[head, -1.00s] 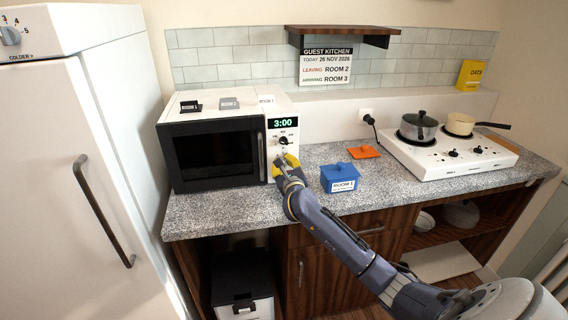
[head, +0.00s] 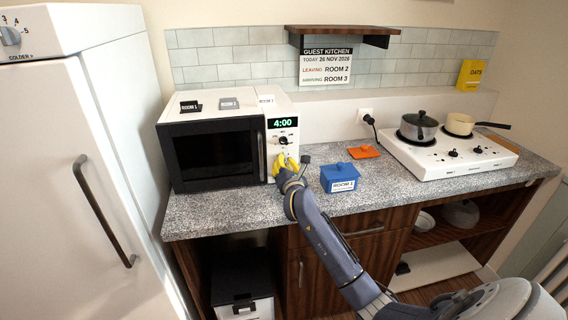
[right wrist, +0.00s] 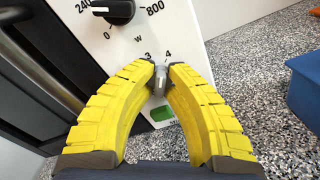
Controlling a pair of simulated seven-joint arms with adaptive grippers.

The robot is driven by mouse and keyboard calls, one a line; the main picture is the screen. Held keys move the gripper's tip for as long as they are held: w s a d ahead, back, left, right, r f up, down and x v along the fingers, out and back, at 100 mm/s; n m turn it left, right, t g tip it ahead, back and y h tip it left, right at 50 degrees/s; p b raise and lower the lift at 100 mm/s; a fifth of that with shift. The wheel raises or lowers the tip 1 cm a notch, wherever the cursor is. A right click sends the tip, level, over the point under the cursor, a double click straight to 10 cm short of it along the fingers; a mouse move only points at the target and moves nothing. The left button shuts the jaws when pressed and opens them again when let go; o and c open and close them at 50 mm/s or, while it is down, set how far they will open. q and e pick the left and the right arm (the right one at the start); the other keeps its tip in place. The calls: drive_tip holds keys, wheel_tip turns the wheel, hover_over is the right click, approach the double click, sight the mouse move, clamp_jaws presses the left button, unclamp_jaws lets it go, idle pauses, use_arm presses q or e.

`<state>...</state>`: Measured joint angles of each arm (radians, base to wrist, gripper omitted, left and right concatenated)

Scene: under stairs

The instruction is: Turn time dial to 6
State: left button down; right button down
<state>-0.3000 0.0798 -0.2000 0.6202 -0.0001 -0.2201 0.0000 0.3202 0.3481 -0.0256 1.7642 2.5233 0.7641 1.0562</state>
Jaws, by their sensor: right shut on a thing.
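The white microwave (head: 285,108) stands on the counter, its display (head: 283,123) reading 4:00. My right gripper (head: 283,162) is at the lower part of its control panel. In the right wrist view, the yellow fingers of my right gripper (right wrist: 161,78) are closed around the small grey time dial (right wrist: 160,80). The numbers 3 and 4 show just above the dial; the rest of its scale is hidden by the fingers. My left gripper is out of view.
The black power dial (right wrist: 115,10) sits above the time dial, and a green button (right wrist: 161,112) lies below it. A blue lidded box (head: 340,177) stands on the counter right of my gripper. An orange lid (head: 364,152) and the hob (head: 450,154) are farther right.

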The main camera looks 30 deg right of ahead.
drive_tip(key=m, duration=0.4)
drive_tip(key=shift+f+m, duration=0.15)
drive_tip(key=shift+m, duration=0.15)
drive_tip(key=m, duration=0.5)
drive_tip(key=shift+a, duration=0.1)
drive_tip(key=m, duration=0.5)
drive_tip(key=shift+m, duration=2.9)
drive_tip(key=shift+r, duration=0.2)
drive_tip(key=c, duration=1.5)
unclamp_jaws()
drive_tip(key=v, duration=1.2)
